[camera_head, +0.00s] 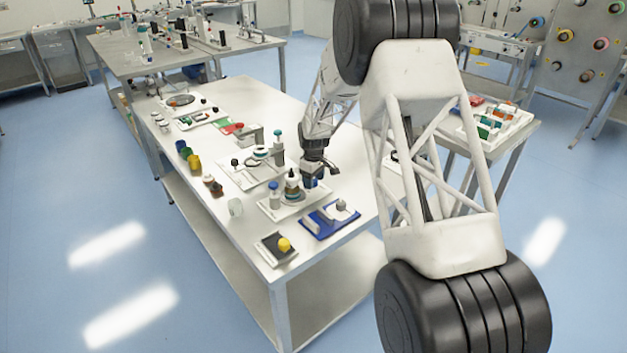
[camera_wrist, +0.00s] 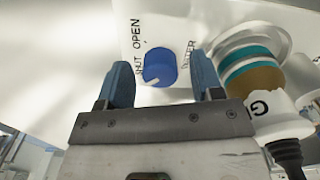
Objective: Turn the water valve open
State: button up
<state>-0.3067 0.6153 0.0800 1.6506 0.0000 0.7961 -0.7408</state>
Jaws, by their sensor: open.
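The water valve is a round blue knob (camera_wrist: 160,66) on a white panel (camera_wrist: 180,22) in the wrist view. Printed words OPEN, SHUT and a partly hidden label, probably WATER, surround it. The knob's white mark points to the lower left, on the SHUT side, away from OPEN. My gripper (camera_wrist: 159,62) is open, with one blue finger on each side of the knob in this view. Gaps show between fingers and knob; contact cannot be seen. In the head view my gripper (camera_head: 309,184) is low over the white table, beside a bottle; the knob cannot be made out there.
A bottle with teal and brown bands (camera_wrist: 250,75) stands close to the right finger. In the head view a blue tray (camera_head: 322,226) and a black pad with a yellow knob (camera_head: 284,244) lie nearby. Several small jars line the table's left edge.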

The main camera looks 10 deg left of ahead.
jog(key=shift+f, duration=0.1)
jog(key=shift+c, duration=0.2)
jog(key=c, duration=0.9)
